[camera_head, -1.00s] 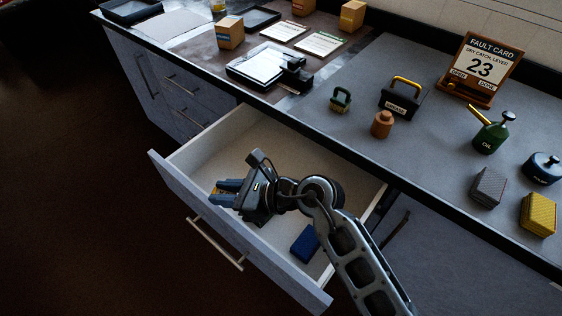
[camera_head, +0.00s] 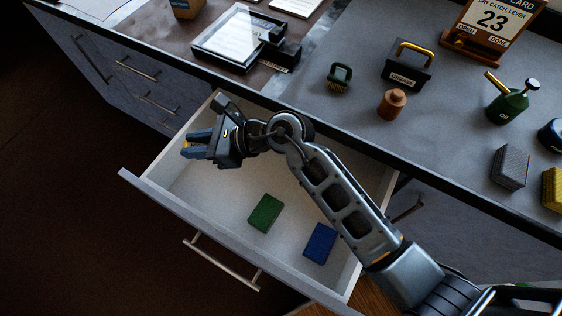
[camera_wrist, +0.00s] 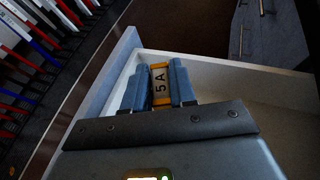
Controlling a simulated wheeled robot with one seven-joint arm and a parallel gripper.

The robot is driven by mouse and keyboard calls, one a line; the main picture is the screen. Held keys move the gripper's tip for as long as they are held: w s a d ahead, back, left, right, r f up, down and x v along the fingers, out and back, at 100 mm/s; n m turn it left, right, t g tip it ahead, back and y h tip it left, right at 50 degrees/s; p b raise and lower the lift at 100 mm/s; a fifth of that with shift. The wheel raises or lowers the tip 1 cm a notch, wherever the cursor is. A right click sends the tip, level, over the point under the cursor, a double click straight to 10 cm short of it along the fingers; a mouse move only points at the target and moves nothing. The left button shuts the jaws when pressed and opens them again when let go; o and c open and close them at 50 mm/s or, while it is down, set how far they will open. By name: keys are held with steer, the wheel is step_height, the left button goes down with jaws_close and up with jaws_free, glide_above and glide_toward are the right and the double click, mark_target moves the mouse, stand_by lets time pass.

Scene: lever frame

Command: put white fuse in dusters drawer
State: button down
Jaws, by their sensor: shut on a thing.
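The open drawer (camera_head: 205,245) holds a green duster (camera_head: 265,213) and a blue duster (camera_head: 320,243), which lie flat and apart on its pale floor. My gripper (camera_head: 188,147) is over the drawer's left end, near its front panel. It is shut on a fuse (camera_wrist: 161,86) with a pale body marked "5 A" and orange-yellow ends, which shows between the blue fingers in the wrist view. In the head view the fingers hide most of the fuse. Its height above the drawer floor is hard to tell. The drawer (camera_wrist: 215,68) also shows in the wrist view.
The grey worktop above carries a green brush (camera_head: 339,77), a wooden knob-topped piece (camera_head: 391,104), a black grease box (camera_head: 407,66), an oil can (camera_head: 508,103) and a fault card stand (camera_head: 492,25). The drawer's middle floor is clear. Coloured rods (camera_wrist: 35,45) show beyond the drawer.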

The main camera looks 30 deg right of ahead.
steer(key=shift+s+f, duration=0.25)
steer(key=shift+f, duration=0.1)
steer(key=b, duration=0.2)
glide_above(218, 182)
steer(key=shift+f, duration=2.85)
step_height(218, 182, down, 10)
steer(key=shift+b, duration=0.55)
steer(key=shift+f, duration=0.15)
steer(key=c, duration=0.9)
jaws_free()
